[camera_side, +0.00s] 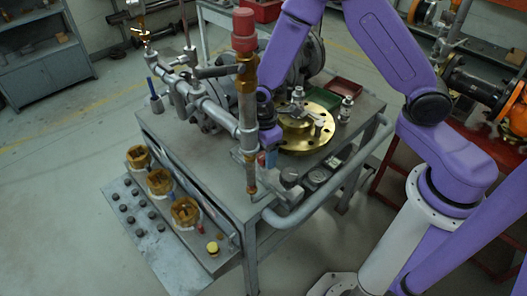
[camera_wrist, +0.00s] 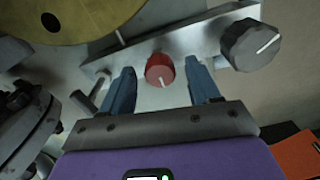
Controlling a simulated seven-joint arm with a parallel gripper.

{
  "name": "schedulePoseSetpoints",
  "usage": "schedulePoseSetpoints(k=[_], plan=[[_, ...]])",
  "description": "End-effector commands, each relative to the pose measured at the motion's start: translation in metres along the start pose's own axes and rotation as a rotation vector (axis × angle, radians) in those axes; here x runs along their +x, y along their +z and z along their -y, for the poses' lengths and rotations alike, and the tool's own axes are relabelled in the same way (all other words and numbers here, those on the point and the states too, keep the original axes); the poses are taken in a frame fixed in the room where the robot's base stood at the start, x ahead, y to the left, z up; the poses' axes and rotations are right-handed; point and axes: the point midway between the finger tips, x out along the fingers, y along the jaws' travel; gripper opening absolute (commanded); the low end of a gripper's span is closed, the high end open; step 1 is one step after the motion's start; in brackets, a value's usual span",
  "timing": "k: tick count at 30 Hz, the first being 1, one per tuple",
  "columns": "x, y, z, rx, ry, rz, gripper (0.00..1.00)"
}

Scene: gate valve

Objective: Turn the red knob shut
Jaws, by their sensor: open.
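The red knob (camera_wrist: 159,70) is a small round knob with a white pointer line, on a grey metal block (camera_wrist: 190,42) in the wrist view. My gripper (camera_wrist: 160,67) is open, with one blue finger on each side of the knob. A gap shows between the knob and each finger, and neither finger appears to touch it. In the side view my gripper (camera_side: 267,158) is low at the bench's front edge, partly hidden behind the upright pipe. The knob cannot be made out clearly there.
A larger grey knob (camera_wrist: 250,45) sits right of the red one. A brass flange (camera_side: 303,137) lies on the bench. An upright pipe with a red cap (camera_side: 244,30) stands close in front of my gripper. Three brass-coloured handwheels (camera_side: 159,181) are on the lower panel.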

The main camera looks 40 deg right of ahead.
Motion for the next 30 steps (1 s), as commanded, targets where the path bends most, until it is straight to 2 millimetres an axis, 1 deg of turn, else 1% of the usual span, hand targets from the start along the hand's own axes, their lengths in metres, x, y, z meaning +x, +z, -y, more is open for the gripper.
schedulePoseSetpoints(k=[5, 6, 8, 9, 11, 17, 22, 26, 30], plan=[[0.0000, -0.0002, -0.0002, 0.000, 0.001, -0.001, 0.61], [-0.0001, -0.0001, -0.0002, 0.000, 0.001, 0.000, 0.58], [-0.0001, -0.0001, -0.0002, 0.000, 0.001, 0.000, 0.39], [-0.0001, -0.0001, -0.0002, 0.000, 0.000, 0.000, 0.25], [-0.0002, -0.0001, -0.0002, 0.000, 0.000, 0.000, 0.06], [-0.0002, -0.0001, -0.0001, 0.005, 0.000, 0.000, 0.05], [-0.0003, -0.0002, 0.0000, 0.042, 0.000, 0.000, 0.05], [-0.0003, -0.0002, -0.0002, 0.107, 0.000, 0.000, 0.05], [-0.0004, -0.0003, -0.0001, 0.209, 0.000, 0.000, 0.05]])
